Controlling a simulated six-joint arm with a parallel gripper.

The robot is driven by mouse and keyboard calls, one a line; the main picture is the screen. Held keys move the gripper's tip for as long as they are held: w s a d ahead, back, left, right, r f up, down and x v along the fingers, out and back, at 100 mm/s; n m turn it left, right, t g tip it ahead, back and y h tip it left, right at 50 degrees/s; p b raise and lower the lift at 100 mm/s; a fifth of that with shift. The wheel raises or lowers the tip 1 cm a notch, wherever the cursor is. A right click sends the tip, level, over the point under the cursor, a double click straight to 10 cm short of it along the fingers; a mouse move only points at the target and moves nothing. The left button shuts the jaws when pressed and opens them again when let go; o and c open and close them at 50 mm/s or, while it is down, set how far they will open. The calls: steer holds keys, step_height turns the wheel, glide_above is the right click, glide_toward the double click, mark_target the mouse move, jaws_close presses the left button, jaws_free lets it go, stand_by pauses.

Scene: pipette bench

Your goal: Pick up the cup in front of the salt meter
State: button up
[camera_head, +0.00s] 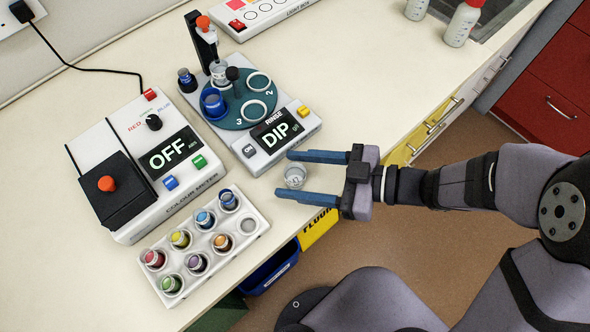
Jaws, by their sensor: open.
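A small clear cup (295,176) stands near the bench's front edge, in front of the white device (262,160) whose display reads DIP and whose panel says RINSE. No label reading salt meter is legible. My gripper (285,176) is open and reaches in from the right. Its two blue fingers lie on either side of the cup, near their tips, with a visible gap on each side. The cup appears to stand on the bench; its exact height relative to the fingers cannot be told from this view.
The colour meter (128,143), reading OFF, stands at left. A white rack (208,264) of coloured vials is at front left. The DIP device carries a teal turntable (240,113) with cups and a post. Bottles (461,22) stand top right. Bench (370,75) right of the device is clear.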

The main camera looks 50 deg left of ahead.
steer(key=shift+s+a+f, duration=0.1)
steer(key=shift+s+a, duration=0.05)
steer(key=shift+a, duration=0.1)
steer(key=c, duration=1.1)
step_height(320, 180, up, 10)
steer(key=shift+a+r+p, duration=0.1)
steer(key=shift+p, duration=0.7)
